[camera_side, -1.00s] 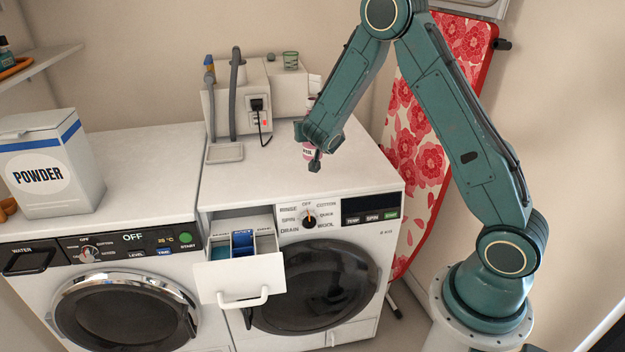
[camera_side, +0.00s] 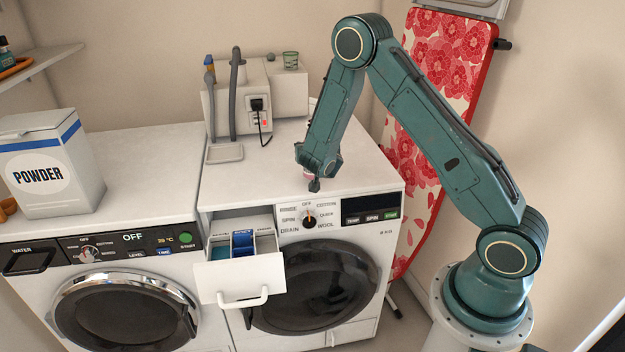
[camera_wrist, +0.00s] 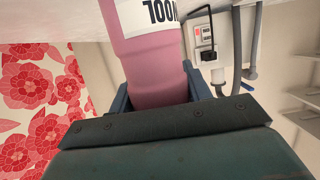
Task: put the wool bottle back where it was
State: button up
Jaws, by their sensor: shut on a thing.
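The pink wool bottle (camera_wrist: 155,58) fills the middle of the wrist view. Its white label reads WOOL, upside down in that picture. My gripper (camera_wrist: 165,100) is shut on it, with a jaw on each side. In the side view my gripper (camera_side: 314,182) is low over the front right part of the right machine's white top (camera_side: 265,180). There the bottle is almost wholly hidden by my gripper and wrist, with only a hint of pink showing. I cannot tell whether its base touches the top.
The right machine's detergent drawer (camera_side: 240,265) is pulled open at the front. A POWDER box (camera_side: 50,165) stands left. A floral ironing board (camera_side: 435,110) leans at right.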

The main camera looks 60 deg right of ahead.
jog(key=shift+f, duration=0.95)
jog(key=o, duration=1.1)
jog(key=shift+f, duration=0.15)
jog(key=shift+o, duration=0.2)
jog(key=shift+r, duration=0.2)
jog(key=v, duration=1.2)
